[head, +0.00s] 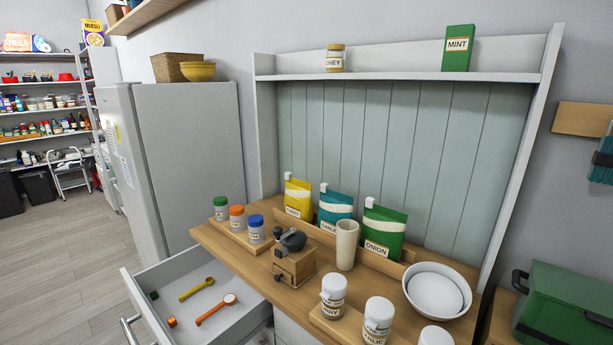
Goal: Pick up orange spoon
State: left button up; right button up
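An orange spoon (213,311) lies in the open white drawer (262,310) at the lower left of the head view. Its round bowl is toward the upper right and its handle points to the lower left. A yellow spoon (196,289) lies beside it, farther back and apart from it. Neither of my grippers shows in the head view.
A small orange piece (172,322) and a small green piece (154,295) lie in the drawer. Above it, the wooden counter (229,260) holds capped jars, a grinder (293,262), packets and white bowls (437,291). The floor left of the drawer is clear.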

aim_at(229, 300)
jog(key=j+u, duration=0.15)
jog(key=j, duration=0.45)
jog(key=i+j+u, duration=0.1)
jog(key=j, duration=0.45)
jog(key=j+u, duration=0.15)
jog(key=j, duration=0.45)
jog(key=i, duration=0.05)
